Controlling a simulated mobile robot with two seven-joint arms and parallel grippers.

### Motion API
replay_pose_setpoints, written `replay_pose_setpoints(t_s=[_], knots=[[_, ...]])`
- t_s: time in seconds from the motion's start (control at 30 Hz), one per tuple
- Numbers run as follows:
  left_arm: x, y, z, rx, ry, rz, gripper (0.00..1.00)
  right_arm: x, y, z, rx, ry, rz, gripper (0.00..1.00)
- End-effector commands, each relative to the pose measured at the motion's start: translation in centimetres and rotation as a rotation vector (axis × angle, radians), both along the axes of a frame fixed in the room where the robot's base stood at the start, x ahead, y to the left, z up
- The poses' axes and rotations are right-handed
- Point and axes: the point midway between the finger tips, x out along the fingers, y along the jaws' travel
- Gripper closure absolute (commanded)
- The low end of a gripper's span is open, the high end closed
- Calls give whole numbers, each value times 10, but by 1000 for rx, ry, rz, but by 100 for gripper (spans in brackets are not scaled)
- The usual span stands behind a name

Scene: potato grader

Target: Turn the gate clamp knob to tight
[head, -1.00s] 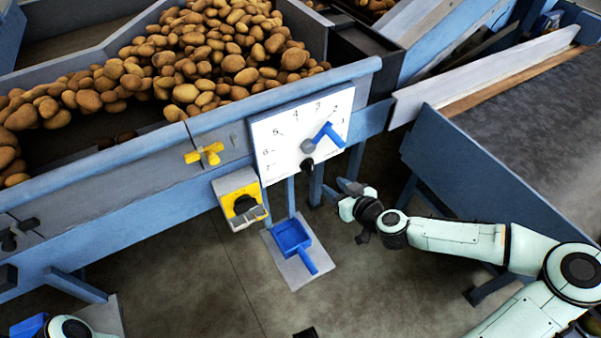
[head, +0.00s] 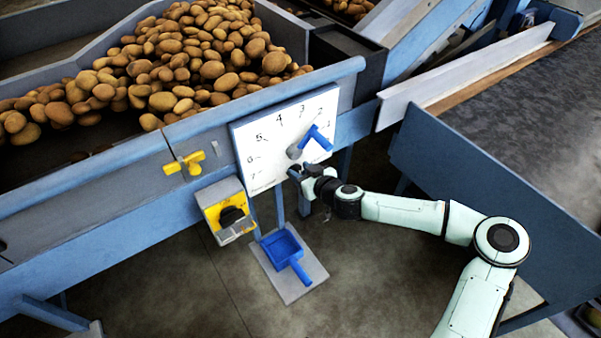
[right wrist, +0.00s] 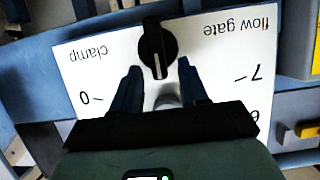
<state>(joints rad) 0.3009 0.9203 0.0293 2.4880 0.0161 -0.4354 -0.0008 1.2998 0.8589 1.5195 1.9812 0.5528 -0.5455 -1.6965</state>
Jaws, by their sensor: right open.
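The black clamp knob (right wrist: 157,48) sits on the white dial plate (right wrist: 85,68), between the upside-down words "clamp" and "flow gate" in the right wrist view. A pale line on it points down in that view. My right gripper (right wrist: 156,72) is open, its two blue fingers on either side of the knob's near end; contact cannot be told. In the head view my right gripper (head: 298,172) is at the lower edge of the dial plate (head: 262,163) and largely hides the knob. My left gripper is not in view.
A blue lever (head: 318,138) with a grey hub stands just above my right gripper. A yellow handle (head: 184,164) and a yellow-grey switch box (head: 226,208) are to the left. A blue scoop (head: 284,250) is below. Potatoes (head: 190,60) fill the hopper behind.

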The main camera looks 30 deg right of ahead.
Motion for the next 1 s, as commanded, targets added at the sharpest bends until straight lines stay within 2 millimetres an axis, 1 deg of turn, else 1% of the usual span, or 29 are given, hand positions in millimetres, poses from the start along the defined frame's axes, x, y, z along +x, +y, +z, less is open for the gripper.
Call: replay_pose_setpoints(t_s=[0.13,0.37,0.4,0.5,0.8,1.0], knots=[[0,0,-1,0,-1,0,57,5,1,-2,-1,0,0,56],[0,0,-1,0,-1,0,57,5,1,-2,-1,0,0,56],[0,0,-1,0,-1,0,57,5,1,-2,-1,0,0,69],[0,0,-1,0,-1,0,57,5,1,-2,-1,0,0,100],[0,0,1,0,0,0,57,5,0,-2,11,1,1,100],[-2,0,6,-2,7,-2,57,5,-3,-1,80,7,0,100]])
